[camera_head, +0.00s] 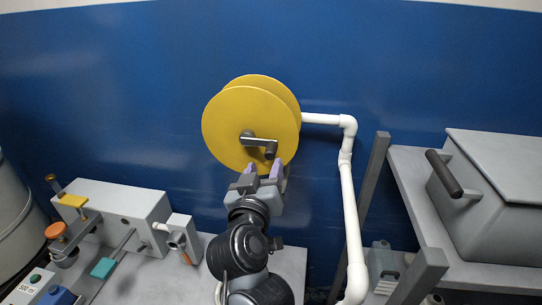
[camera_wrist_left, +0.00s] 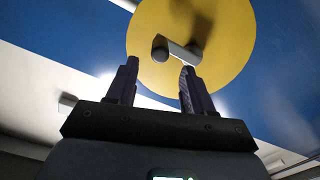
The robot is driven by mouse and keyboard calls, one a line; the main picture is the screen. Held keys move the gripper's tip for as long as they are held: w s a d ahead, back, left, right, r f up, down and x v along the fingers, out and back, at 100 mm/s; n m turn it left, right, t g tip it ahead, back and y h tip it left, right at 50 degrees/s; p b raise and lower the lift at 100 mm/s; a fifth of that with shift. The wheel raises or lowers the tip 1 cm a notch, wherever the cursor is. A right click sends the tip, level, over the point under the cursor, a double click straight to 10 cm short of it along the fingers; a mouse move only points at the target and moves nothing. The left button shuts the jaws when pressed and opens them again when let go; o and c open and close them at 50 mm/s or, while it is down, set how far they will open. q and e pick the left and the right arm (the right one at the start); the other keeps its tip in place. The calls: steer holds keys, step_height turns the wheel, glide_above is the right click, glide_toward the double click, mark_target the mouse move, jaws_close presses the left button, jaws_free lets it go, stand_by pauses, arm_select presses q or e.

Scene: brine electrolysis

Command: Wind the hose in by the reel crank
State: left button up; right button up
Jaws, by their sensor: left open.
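The yellow hose reel (camera_head: 235,122) is mounted in front of the blue wall, and its disc (camera_wrist_left: 222,35) fills the top of the left wrist view. Its grey crank (camera_head: 258,140) sits at the disc's middle, with a dark handle knob at the lower right end; the crank (camera_wrist_left: 182,50) also shows in the left wrist view. My left gripper (camera_head: 265,171) is open just below the knob, its fingers pointing up at the reel. In the left wrist view the gap between the fingers (camera_wrist_left: 157,80) is empty, with the knob beyond it. No wound hose can be made out.
A white pipe (camera_head: 347,190) runs right from the reel and down. A grey bench (camera_head: 400,165) with a lidded box (camera_head: 490,190) stands at the right. A grey unit with valves (camera_head: 125,212) stands at the left.

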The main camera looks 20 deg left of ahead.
mark_target(269, 156)
arm_select(q)
steer(key=w, duration=0.2)
steer(key=w+a, duration=0.1)
steer(key=w, duration=0.2)
steer(key=w+b, duration=0.1)
steer(key=w, duration=0.1)
steer(key=shift+w+a, duration=0.25)
steer(key=shift+w, duration=0.15)
jaws_close()
